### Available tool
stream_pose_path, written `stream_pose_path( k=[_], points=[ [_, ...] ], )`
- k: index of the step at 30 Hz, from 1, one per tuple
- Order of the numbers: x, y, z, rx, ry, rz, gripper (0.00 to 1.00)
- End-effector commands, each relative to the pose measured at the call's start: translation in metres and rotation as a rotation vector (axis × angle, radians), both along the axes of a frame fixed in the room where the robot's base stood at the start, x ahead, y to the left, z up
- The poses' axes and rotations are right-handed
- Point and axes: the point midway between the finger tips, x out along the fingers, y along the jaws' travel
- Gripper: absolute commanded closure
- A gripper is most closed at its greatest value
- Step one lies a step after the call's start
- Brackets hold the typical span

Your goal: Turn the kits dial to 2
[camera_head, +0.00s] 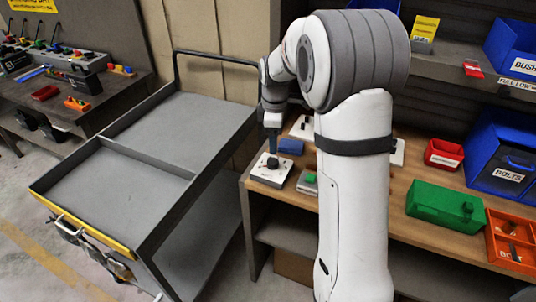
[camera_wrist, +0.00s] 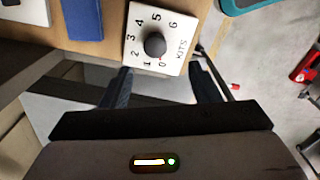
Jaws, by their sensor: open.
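The kits dial (camera_wrist: 134,57) is a white square plate with numbers 0 to 6 around a dark round knob (camera_wrist: 155,44) and the word KITS along one side. A small reddish mark shows near the 0; I cannot clearly tell where the knob points. In the head view the dial (camera_head: 259,174) sits at the left end of the wooden bench. My gripper (camera_head: 272,146) points down over it. In the wrist view my gripper (camera_wrist: 162,85) is open and empty, its two fingers apart, with the knob ahead of the gap between them.
A blue block (camera_head: 291,146) lies behind the dial, and a small device with a green top (camera_head: 310,178) is to its right. A grey cart (camera_head: 150,190) stands left of the bench. A green box (camera_head: 440,205) and bins are farther right.

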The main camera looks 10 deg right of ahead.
Motion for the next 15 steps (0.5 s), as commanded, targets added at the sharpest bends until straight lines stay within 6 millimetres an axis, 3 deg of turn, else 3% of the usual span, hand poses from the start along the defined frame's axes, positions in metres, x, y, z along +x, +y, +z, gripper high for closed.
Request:
stream_pose_path(
  k=[4, 15],
  points=[
    [0.011, 0.000, -0.015, 0.000, 0.015, 0.060, 0.44],
    [0.011, 0.001, -0.068, 0.001, 0.018, 0.068, 0.44]
  ],
)
